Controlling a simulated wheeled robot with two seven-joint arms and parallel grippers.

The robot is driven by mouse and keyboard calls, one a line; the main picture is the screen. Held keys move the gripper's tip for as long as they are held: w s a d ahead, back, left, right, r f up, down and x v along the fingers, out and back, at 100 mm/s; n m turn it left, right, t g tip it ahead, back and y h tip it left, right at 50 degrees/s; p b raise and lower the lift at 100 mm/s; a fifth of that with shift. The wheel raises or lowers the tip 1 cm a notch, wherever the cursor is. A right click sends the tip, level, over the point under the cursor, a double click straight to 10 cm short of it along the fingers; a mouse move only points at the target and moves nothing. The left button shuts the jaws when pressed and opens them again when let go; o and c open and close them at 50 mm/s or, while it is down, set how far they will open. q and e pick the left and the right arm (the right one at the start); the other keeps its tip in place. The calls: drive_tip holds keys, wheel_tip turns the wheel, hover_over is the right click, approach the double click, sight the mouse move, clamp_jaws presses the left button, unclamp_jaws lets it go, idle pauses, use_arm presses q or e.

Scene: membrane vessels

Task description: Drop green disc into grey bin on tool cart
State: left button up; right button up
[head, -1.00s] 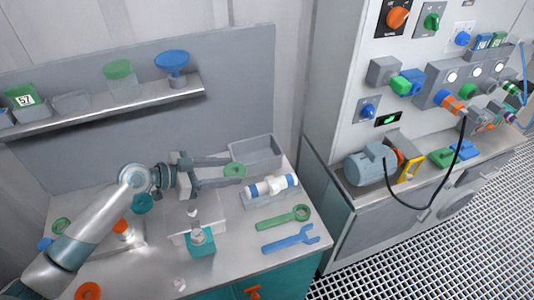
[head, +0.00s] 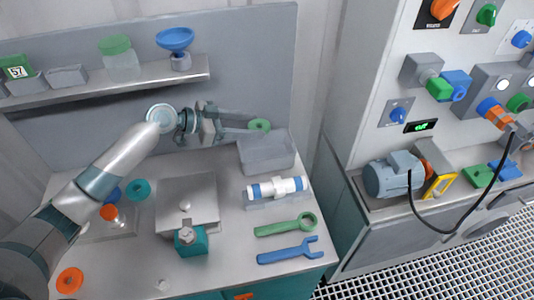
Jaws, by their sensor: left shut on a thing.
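My left gripper (head: 250,124) comes in from the left, shut on the green disc (head: 260,125). The disc is a small green ring with a hole in its middle, held at the fingertips. The grey bin (head: 268,155) is an open box at the back right of the tool cart top (head: 225,250). In the picture the disc lies above the bin's back left rim, apart from it. How high it is over the bin is hard to tell. My right gripper is not in view.
A blue and white cylinder (head: 276,187) lies in front of the bin. A green wrench (head: 285,225) and a blue wrench (head: 290,251) lie nearer. A teal block (head: 190,240) stands left of them. A shelf (head: 130,87) with containers is behind my arm.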

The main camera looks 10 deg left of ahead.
use_arm(q)
drive_tip(key=shift+f, duration=0.45)
drive_tip(key=shift+f+b, duration=0.55)
drive_tip(key=shift+f, duration=0.15)
drive_tip(key=shift+f+b, duration=0.7)
drive_tip(key=shift+f, duration=1.15)
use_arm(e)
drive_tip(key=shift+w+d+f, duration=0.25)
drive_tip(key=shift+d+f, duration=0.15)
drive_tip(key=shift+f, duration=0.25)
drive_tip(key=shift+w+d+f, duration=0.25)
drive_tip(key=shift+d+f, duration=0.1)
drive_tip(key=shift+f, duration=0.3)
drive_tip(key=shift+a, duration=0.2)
use_arm(q)
drive_tip(key=o, duration=1.4)
drive_tip(key=shift+c, duration=0.2)
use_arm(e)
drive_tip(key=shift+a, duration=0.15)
use_arm(q)
drive_tip(key=shift+a, duration=0.1)
